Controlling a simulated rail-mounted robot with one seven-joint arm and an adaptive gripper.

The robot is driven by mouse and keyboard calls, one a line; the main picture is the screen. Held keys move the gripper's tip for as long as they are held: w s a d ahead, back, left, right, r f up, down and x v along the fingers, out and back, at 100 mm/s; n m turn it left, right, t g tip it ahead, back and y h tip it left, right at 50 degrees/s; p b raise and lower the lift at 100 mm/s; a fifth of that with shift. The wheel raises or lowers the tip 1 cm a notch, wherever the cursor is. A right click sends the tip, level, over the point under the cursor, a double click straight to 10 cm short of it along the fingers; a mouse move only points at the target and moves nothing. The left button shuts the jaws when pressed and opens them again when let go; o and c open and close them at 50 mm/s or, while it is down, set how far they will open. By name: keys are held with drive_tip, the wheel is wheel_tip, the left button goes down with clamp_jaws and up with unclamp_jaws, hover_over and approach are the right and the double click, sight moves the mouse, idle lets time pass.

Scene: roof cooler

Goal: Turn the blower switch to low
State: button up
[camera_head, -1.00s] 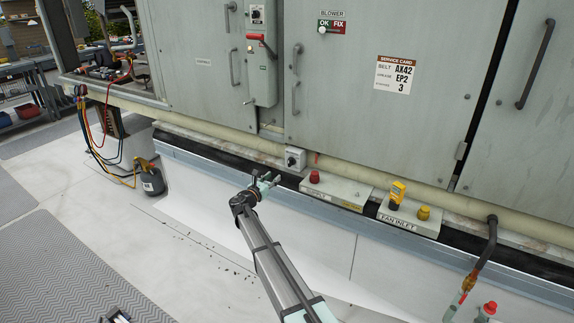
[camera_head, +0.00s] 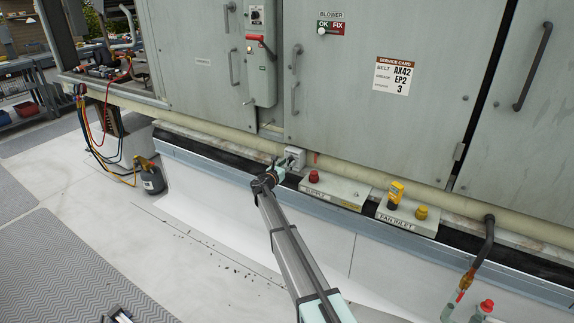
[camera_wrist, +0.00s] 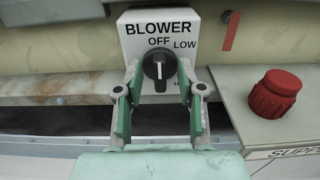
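The blower switch box (camera_wrist: 188,22) is white, marked BLOWER, OFF and LOW, with a lower label partly covered by my right finger. Its round black knob (camera_wrist: 159,66) has a white pointer line that stands about upright, toward OFF. My gripper (camera_wrist: 159,72) is open, with one green finger on each side of the knob and a narrow gap seeming to show on both sides. Whether a finger touches the knob I cannot tell. In the head view my gripper (camera_head: 287,161) is at the small switch box (camera_head: 297,153), hiding its knob.
A red knob (camera_wrist: 275,94) on a grey supply box is close on the right. Further right is the FAN INLET box (camera_head: 408,216) with yellow parts. A pale pipe runs behind the switch box. Cabinet doors (camera_head: 395,125) with handles rise above.

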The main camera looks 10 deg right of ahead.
drive_tip(key=shift+c, duration=0.3)
clamp_jaws()
